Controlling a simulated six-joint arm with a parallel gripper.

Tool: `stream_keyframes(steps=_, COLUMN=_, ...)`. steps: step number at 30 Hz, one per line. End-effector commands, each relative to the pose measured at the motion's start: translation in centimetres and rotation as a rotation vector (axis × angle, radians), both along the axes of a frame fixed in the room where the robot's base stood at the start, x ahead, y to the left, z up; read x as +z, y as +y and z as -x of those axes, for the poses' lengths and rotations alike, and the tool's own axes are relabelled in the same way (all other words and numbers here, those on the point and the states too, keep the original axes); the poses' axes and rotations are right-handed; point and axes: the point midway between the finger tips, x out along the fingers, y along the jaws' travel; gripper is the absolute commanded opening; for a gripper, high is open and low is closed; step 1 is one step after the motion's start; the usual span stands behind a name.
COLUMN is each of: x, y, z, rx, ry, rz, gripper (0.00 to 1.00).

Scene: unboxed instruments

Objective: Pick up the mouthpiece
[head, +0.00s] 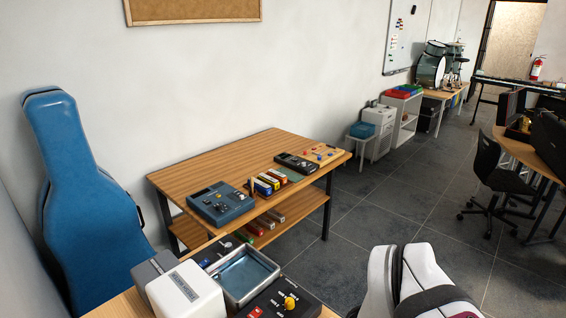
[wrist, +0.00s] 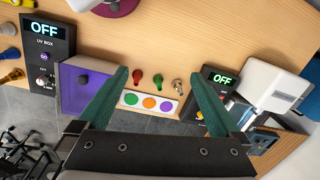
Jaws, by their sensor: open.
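In the wrist view, my gripper (wrist: 157,77) is open, with its two green fingers spread wide and nothing between them in their grasp. A small metallic piece (wrist: 177,86) on the wooden table, just left of the right fingertip, may be the mouthpiece; it is too small to be sure. A small red piece (wrist: 137,77) and a small green piece (wrist: 157,80) are in line with it, between the fingertips in the picture. I cannot tell the height of my gripper above them. The head view does not clearly show the mouthpiece.
A card with coloured dots (wrist: 150,103) lies by the table edge. A purple box (wrist: 85,88) and a UV box (wrist: 45,60) are at left; a black box reading OFF (wrist: 215,85) and a white device (wrist: 275,85) at right. A metal tray (head: 275,272) shows in the head view.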

Motion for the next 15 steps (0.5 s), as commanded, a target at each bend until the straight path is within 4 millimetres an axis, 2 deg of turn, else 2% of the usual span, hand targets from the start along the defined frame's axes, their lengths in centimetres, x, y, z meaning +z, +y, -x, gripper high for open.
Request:
stream_keyframes(steps=1, x=-1.6, y=0.6, z=2.2, rx=0.031, ry=-0.002, rz=-0.018, gripper=1.00)
stream_keyframes(steps=3, x=-3.5, y=1.2, z=4.5, rx=0.061, ry=-0.005, rz=-0.038, gripper=0.98)
stream_keyframes(steps=5, x=-4.4, y=1.4, z=5.5, rx=0.075, ry=-0.006, rz=-0.049, gripper=0.87)
stream_keyframes(steps=7, x=-4.8, y=1.5, z=5.9, rx=0.081, ry=-0.008, rz=-0.052, gripper=0.75)
stream_keyframes(steps=15, x=-4.7, y=1.5, z=5.8, rx=0.079, ry=-0.006, rz=-0.051, gripper=0.74)
